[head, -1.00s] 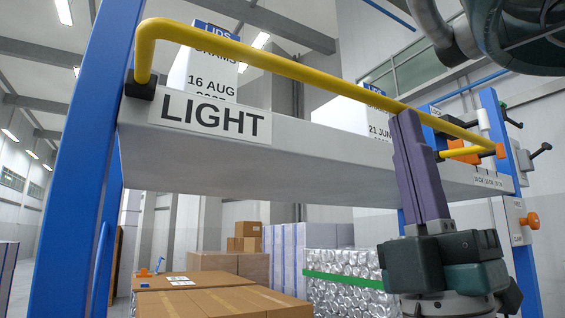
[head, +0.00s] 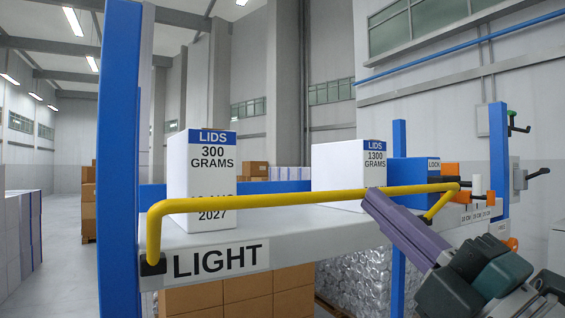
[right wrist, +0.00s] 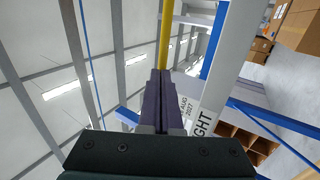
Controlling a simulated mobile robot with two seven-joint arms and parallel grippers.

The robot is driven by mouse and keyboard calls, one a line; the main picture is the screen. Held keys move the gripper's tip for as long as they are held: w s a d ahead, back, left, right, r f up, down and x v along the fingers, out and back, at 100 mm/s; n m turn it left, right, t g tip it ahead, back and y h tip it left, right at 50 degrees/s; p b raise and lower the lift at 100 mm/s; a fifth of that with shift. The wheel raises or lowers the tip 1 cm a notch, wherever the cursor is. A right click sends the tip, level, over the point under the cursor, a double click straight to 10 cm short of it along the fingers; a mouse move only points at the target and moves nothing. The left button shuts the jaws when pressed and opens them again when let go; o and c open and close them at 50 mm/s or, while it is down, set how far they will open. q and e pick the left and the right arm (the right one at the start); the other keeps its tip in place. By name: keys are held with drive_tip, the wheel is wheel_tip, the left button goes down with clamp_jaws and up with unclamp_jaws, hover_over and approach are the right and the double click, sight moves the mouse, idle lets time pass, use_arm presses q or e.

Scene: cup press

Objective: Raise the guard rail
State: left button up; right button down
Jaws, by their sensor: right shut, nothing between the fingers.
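The yellow guard rail (head: 300,197) runs along the front edge of the shelf (head: 215,240), in front of the lid boxes. Its left end bends down into a black bracket (head: 153,264) beside the LIGHT label; its right end bends down behind my right gripper. My right gripper (head: 372,200) has its purple fingers shut and empty, tilted up to the left. The fingertips are at the rail's right half; I cannot tell if they touch it. In the right wrist view the rail (right wrist: 166,40) extends away beyond the fingertips (right wrist: 160,75). My left gripper is not in view.
Two white LIDS boxes, 300 grams (head: 203,178) and 1300 grams (head: 345,172), stand on the shelf. Blue posts (head: 120,150) bound it. A blue LOCK box (head: 412,180) and orange parts (head: 483,198) are at the right end. Cartons (head: 235,295) sit below.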

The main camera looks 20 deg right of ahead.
sight(360, 190)
drive_tip(key=shift+g, duration=0.5)
drive_tip(key=shift+w+a+r+p, duration=0.15)
drive_tip(key=shift+w+r+p, duration=1.3)
drive_tip(key=shift+w+r, duration=0.5)
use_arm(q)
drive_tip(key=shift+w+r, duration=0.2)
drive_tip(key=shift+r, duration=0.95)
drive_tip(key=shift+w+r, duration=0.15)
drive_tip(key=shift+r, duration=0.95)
use_arm(e)
drive_tip(key=shift+x, duration=0.9)
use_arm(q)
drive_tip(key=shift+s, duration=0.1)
